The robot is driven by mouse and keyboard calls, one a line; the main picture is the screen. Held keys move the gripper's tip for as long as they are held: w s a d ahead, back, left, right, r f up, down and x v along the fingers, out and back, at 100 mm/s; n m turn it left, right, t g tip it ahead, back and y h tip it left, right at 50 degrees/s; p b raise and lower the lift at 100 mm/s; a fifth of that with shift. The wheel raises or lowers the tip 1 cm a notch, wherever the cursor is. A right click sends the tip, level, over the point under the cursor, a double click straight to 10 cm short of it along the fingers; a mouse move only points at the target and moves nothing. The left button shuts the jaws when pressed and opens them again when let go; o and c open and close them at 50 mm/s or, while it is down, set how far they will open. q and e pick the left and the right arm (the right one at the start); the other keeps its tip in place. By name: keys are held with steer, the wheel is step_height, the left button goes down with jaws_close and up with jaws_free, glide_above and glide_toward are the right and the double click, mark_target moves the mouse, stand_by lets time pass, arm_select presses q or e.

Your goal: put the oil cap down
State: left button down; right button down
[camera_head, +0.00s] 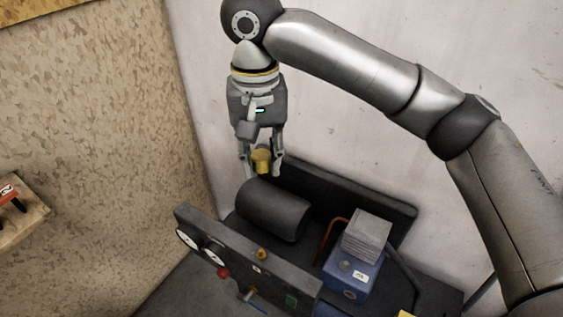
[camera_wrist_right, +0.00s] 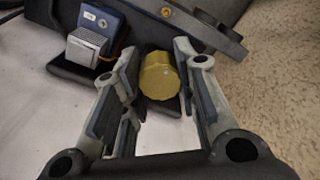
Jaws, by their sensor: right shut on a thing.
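The yellow oil cap (camera_head: 262,161) is held between the fingertips of my right gripper (camera_head: 262,168) in the head view. The gripper points down, with the cap above the dark cylinder of a machine. In the right wrist view the cap (camera_wrist_right: 159,76) sits between the far ends of the two fingers (camera_wrist_right: 158,85). The right gripper is shut on it. My left gripper is not in view.
Below stands a machine with a dark cylinder (camera_head: 272,210), a front panel (camera_head: 240,262) with gauges, and a blue box (camera_head: 350,272) with a grey finned block (camera_head: 367,235). A wooden shelf (camera_head: 22,220) is at the left. A pale wall stands behind.

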steer(key=shift+w+a, duration=0.2)
steer(key=shift+a, duration=0.05)
steer(key=shift+f, duration=0.2)
steer(key=f+n, duration=0.1)
steer(key=n, duration=0.1)
steer(key=d+f+n, duration=0.1)
steer(key=n, duration=0.1)
steer(key=shift+s+d+f, duration=0.15)
steer(key=shift+s+d, duration=0.05)
steer(key=shift+s, duration=0.2)
steer(key=s+d+f+n, duration=0.2)
steer(key=f+n, duration=0.5)
steer(key=n, duration=0.6)
steer(key=shift+d+f, duration=0.15)
steer(key=shift+d, duration=0.65)
steer(key=shift+s, duration=0.1)
steer(key=shift+d, duration=0.1)
